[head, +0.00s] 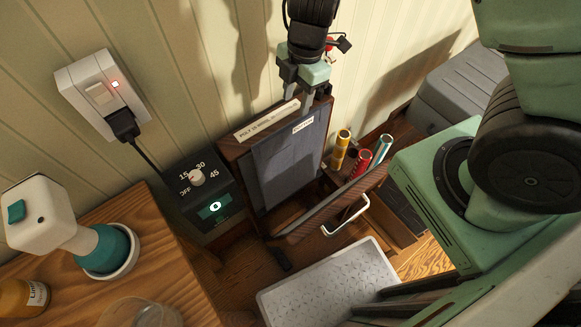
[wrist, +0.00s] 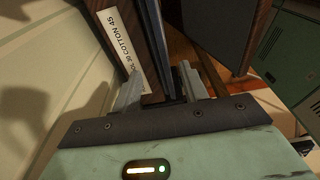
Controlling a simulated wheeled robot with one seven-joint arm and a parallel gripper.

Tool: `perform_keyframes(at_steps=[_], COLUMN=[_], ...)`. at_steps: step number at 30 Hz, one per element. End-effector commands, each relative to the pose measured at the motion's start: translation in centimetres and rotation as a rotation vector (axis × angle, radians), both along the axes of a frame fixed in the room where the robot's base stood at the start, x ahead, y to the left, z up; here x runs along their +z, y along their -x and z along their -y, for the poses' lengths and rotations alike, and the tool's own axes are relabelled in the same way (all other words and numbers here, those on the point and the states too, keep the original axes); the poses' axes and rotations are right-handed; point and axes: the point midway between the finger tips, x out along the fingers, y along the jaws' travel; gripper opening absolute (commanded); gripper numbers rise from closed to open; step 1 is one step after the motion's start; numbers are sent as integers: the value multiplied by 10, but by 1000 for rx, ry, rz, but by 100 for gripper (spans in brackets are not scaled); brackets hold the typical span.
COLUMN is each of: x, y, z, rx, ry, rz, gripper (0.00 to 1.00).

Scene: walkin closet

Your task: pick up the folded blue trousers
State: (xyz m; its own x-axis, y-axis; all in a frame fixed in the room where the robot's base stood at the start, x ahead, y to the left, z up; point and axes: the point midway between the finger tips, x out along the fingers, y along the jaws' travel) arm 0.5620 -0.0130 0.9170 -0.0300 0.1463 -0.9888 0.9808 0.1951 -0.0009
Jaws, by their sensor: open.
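A flat blue-grey cloth panel (head: 283,165), which looks like the folded blue trousers, stands upright in the brown wooden press (head: 230,150) against the wall. A small white label (head: 303,125) shows near its top. My gripper (head: 304,93) is open at the top edge of the press and points down. In the wrist view, the fingers of my gripper (wrist: 160,92) lie on either side of a thin grey-blue upright edge (wrist: 152,35), which may be the cloth. I cannot tell whether they touch it. The lower part of the cloth is partly hidden by the press's tilted front panel (head: 335,205).
The press's front panel leans outward with a white handle (head: 346,218). Coloured tubes (head: 361,163) stand right of the press. A timer box (head: 207,196) is at its left. A wooden table (head: 160,235) holds a white-and-teal device (head: 40,215). A patterned grey tray (head: 335,285) lies in front.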

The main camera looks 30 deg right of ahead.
Motion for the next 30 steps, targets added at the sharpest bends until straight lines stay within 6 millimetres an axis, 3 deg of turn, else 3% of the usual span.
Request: perform_keyframes(at_steps=[1, 10, 18, 28, 29, 30], x=[-13, -35, -73, -79, -78, -78], y=[1, 1, 2, 2, 2, 2], z=[-1, -5, -11, -13, -13, -13], rx=[-2, -1, -2, 0, 0, 0], ry=[-1, 0, 0, 1, 1, 1], rz=[-2, 0, -1, 1, 1, 1], gripper=[44, 44, 44, 44, 41, 30])
